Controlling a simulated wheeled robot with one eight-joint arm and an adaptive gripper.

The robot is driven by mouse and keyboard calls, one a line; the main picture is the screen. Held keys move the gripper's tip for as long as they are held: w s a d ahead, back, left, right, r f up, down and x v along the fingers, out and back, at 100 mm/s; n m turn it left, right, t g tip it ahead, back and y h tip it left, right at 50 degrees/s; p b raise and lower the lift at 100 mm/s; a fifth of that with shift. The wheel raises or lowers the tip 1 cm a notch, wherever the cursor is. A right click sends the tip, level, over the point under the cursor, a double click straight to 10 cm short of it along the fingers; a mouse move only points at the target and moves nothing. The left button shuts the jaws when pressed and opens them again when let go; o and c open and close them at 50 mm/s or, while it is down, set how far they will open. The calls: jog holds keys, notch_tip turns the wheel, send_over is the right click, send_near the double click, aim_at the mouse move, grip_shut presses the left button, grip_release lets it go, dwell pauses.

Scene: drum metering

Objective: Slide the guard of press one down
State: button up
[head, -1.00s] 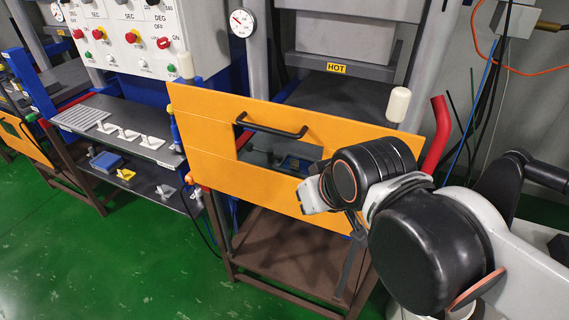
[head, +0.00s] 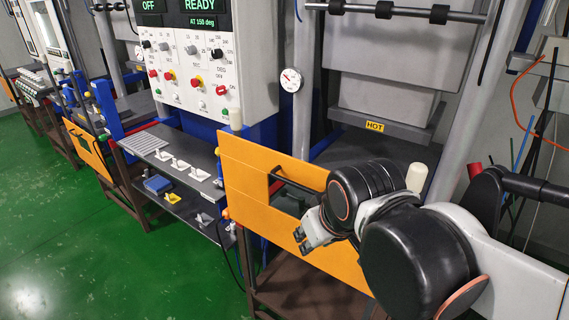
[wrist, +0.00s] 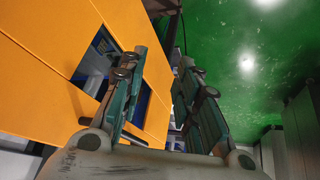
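An orange guard panel (head: 247,205) stands upright across the front of the nearest press, below its HOT label. It has a cut-out window and a black bar handle (head: 292,180) along the window's top, partly hidden by my arm. My gripper (head: 308,236) is in front of the panel, lower than the handle and apart from it. In the wrist view the guard (wrist: 55,45) fills the left side, with its window beside the left finger. My gripper's fingers (wrist: 163,58) are spread with nothing between them. A second orange guard (head: 86,148) is on a press farther left. No press number is readable.
A dark side shelf (head: 190,175) with white pieces is left of the near guard. A control box (head: 200,60) hangs above it. A pale post cap (head: 416,177) stands near the guard's right end. Green floor (head: 90,240) is open at lower left.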

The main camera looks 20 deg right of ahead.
jog(key=w+a+r+n+g+p, duration=0.1)
jog(key=w+r+p, duration=0.2)
jog(key=r+p, duration=0.3)
jog(key=w+r+n+g+p, duration=0.1)
jog(key=w+r+n+p, duration=0.15)
jog(key=r+p, duration=0.4)
jog(key=n+g+h+p, duration=0.2)
jog(key=g+p, duration=0.1)
jog(key=p, duration=1)
send_near(291, 181)
jog(key=x, duration=0.8)
jog(key=shift+r, duration=0.1)
jog(key=shift+c, duration=0.6)
grip_shut()
